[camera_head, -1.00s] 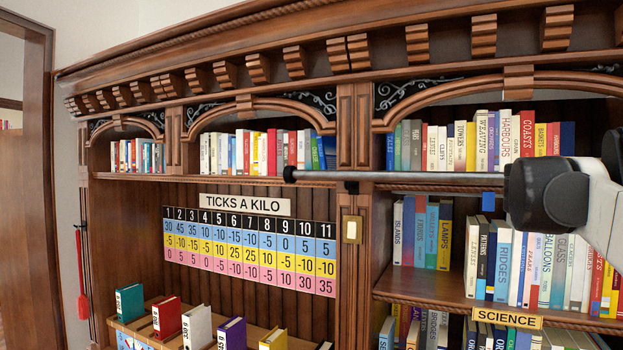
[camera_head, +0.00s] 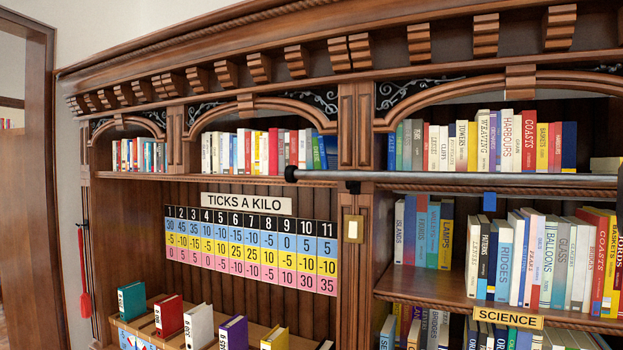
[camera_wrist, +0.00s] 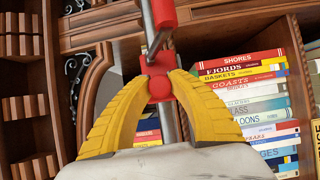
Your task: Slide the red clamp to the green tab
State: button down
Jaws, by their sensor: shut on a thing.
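The clamp's upper red piece sits around a grey metal rail (camera_wrist: 148,25) that runs up the picture. A short grey link joins the two red parts. The clamp and gripper fingers are not visible there. I see no green tab in either current view.
A number chart (camera_head: 250,246) hangs on the left. The rail's visible left stretch is unobstructed.

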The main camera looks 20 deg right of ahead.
jog(key=shift+s+f, duration=0.1)
jog(key=c, duration=1.3)
grip_release()
jog(key=shift+o, duration=0.7)
jog(key=shift+s, duration=0.15)
jog(key=shift+a, duration=0.1)
jog(key=shift+a, duration=0.25)
jog(key=s+a, duration=0.1)
jog(key=a, duration=0.5)
jog(key=shift+s+a, duration=0.2)
jog(key=shift+a, duration=0.1)
